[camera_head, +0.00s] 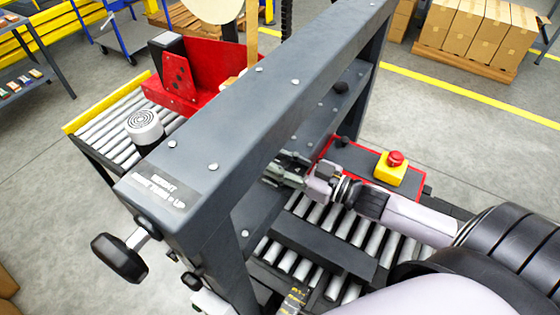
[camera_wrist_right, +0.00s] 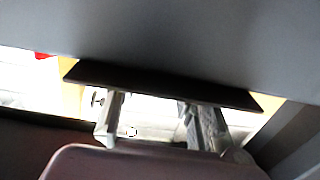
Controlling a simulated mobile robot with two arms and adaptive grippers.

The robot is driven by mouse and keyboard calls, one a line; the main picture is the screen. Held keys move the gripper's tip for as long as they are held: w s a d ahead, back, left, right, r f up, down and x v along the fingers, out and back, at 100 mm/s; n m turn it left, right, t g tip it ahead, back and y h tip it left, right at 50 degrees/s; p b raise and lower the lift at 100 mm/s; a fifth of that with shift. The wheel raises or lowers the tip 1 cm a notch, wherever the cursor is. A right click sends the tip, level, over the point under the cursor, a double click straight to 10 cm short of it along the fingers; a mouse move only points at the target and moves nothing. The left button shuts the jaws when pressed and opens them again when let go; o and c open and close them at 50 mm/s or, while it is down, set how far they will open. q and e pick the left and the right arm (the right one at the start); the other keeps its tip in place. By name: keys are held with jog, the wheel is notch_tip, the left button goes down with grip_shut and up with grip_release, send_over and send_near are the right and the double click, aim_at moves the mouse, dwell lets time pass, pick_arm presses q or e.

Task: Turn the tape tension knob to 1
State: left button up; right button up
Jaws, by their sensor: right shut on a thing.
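My right gripper (camera_head: 278,174) reaches in from the right, under the thick grey beam (camera_head: 262,75) of the machine frame. Its fingertips are partly hidden behind the beam. In the right wrist view its two light fingers (camera_wrist_right: 157,125) stand apart below a dark flat bar (camera_wrist_right: 160,85). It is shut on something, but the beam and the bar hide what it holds. I cannot make out the tape tension knob or its scale in either view. My left gripper is not in view.
A black hand knob (camera_head: 120,258) sticks out at the beam's near end, by a label (camera_head: 165,190). A red box with a yellow-and-red stop button (camera_head: 394,166) stands beside the gripper. Roller conveyors (camera_head: 330,225) run below. A red bracket (camera_head: 180,85) stands behind the beam.

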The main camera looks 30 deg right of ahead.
jog(key=shift+n+g+y+b, duration=0.3)
jog(key=shift+n+g+y, duration=0.25)
jog(key=shift+y, duration=0.25)
jog(key=shift+f+n+g+y+b, duration=0.2)
jog(key=shift+n+g+y+b, duration=0.45)
jog(key=shift+n+y+b, duration=0.15)
jog(key=shift+r+n+g+y+b, duration=0.15)
jog(key=shift+n+g+y+b, duration=0.65)
jog(key=shift+g+b, duration=0.2)
jog(key=shift+r, duration=0.1)
jog(key=o, duration=1.2)
jog(key=shift+c, duration=0.2)
